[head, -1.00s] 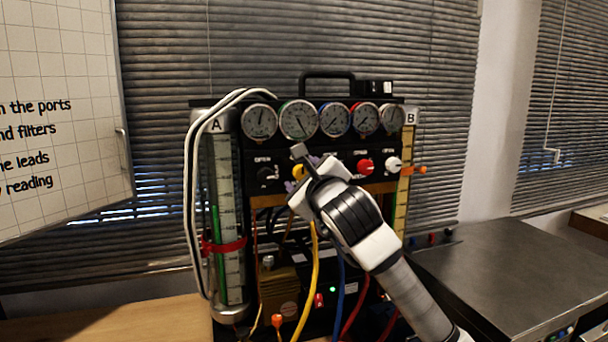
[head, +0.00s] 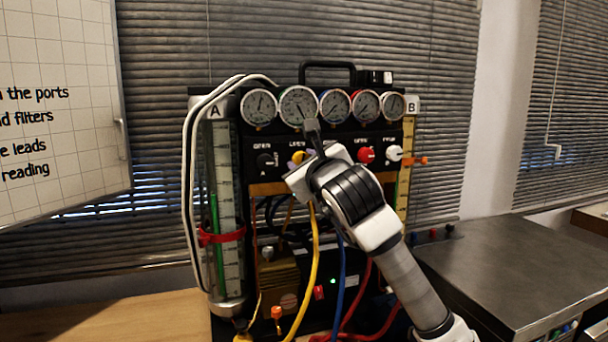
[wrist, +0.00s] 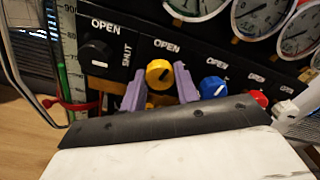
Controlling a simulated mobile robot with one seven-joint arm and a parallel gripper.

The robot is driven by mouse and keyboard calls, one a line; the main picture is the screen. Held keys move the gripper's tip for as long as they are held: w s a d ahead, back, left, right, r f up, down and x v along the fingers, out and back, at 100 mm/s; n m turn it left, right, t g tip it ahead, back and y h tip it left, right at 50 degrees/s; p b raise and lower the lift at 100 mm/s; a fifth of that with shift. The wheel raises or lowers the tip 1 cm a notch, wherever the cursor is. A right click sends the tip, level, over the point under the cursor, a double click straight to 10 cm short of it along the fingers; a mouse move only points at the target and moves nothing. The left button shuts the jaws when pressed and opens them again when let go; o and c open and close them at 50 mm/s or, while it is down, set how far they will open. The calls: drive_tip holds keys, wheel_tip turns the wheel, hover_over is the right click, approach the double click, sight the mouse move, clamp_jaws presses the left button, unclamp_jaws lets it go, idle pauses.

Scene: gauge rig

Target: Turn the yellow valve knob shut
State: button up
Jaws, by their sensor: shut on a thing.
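The yellow valve knob (wrist: 159,72) is on the black panel, in the wrist view between the two lilac fingers of my gripper (wrist: 160,92). The fingers are shut on the knob, one at each side. A dark pointer mark shows on its face. An OPEN label is printed above it; a SHUT label for this knob is not seen.
A black knob (wrist: 96,52) is left of the yellow one; a blue knob (wrist: 213,87) is close on the right. Red (head: 366,155) and white (head: 394,153) knobs are farther right. Several gauges (head: 298,106) are above, hoses (head: 313,260) below.

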drive_tip(key=shift+m+b, duration=5.15)
drive_tip(key=shift+m, duration=2.45)
drive_tip(key=o, duration=1)
drive_tip(key=shift+c, duration=0.2)
drive_tip(key=b+v, duration=0.2)
drive_tip(key=v, duration=1.2)
